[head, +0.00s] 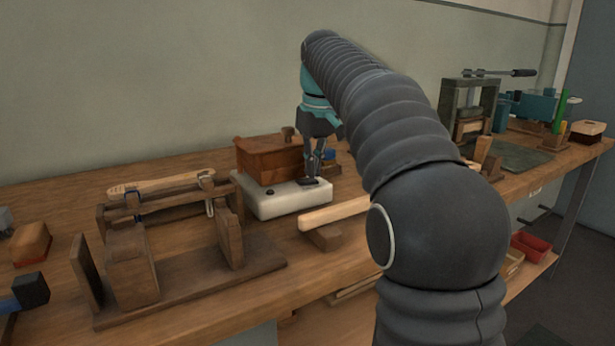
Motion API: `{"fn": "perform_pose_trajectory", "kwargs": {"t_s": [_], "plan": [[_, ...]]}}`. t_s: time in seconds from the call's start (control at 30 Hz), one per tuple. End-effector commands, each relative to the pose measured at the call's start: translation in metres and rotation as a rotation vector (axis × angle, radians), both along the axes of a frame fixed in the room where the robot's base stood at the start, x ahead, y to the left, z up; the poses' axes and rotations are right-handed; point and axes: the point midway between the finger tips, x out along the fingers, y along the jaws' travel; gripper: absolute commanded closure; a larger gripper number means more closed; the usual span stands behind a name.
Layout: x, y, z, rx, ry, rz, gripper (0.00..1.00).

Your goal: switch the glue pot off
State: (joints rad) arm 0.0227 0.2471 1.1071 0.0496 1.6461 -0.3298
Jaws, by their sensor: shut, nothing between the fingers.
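A low white unit (285,206) lies on the bench near the middle, in front of a brown wooden box (270,160). It looks like the glue pot's base, but I cannot tell for sure. A small dark knob (270,192) and a dark switch-like piece (312,183) are on its top. My gripper (313,178) points down with its fingers shut and empty, at the right end of the white unit. The tips are at or just above the dark piece; I cannot tell whether they touch. The switch's position is too small to read.
A wooden frame (232,238) with a brush handle (160,185) across it stands on the left. A pale wooden bar (335,213) lies just right of the white unit. A press (468,105) stands at the back right. Bare bench (260,305) shows in front.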

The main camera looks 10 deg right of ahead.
Motion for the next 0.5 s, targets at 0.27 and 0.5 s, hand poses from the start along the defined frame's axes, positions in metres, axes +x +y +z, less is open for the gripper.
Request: {"fn": "perform_pose_trajectory", "kwargs": {"t_s": [0.27, 0.5], "plan": [[0.000, 0.000, 0.022, 0.000, 0.000, 0.000, 1.00], [0.000, 0.000, 0.037, 0.000, -0.001, 0.000, 1.00]]}}
